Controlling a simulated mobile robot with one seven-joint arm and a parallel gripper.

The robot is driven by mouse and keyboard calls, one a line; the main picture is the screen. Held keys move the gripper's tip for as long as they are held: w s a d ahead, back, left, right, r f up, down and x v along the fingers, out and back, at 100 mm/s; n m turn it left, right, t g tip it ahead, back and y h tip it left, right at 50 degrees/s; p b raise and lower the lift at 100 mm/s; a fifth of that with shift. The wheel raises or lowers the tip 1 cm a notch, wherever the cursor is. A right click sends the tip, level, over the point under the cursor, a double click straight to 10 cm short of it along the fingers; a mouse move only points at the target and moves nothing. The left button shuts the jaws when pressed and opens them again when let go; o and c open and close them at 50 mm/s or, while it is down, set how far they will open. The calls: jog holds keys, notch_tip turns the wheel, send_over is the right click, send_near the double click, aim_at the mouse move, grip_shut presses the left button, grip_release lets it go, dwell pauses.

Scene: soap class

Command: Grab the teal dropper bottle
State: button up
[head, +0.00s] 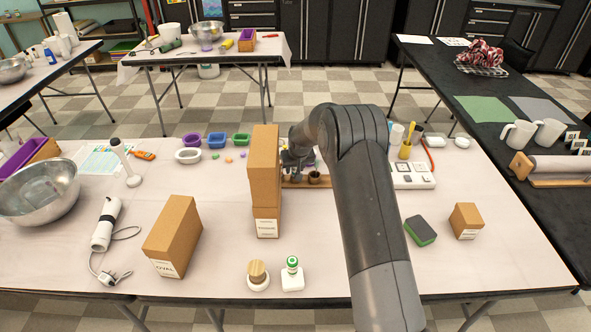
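My gripper (294,165) is at the middle of the table, just right of a tall cardboard box (263,165) that hides part of it. Its fingers are too small and covered to tell if they are open or shut. A low wooden rack (296,184) lies below the gripper, with a small dark brown jar (314,178) at its right end. I cannot make out a teal dropper bottle; the box and my arm cover part of the rack area. A small white item with a green top (292,268) stands near the front edge.
A sponge (420,231), a small box (466,220) and a white power strip (411,176) are right of my arm.

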jog(key=c, duration=0.7)
jog(key=shift+c, duration=0.2)
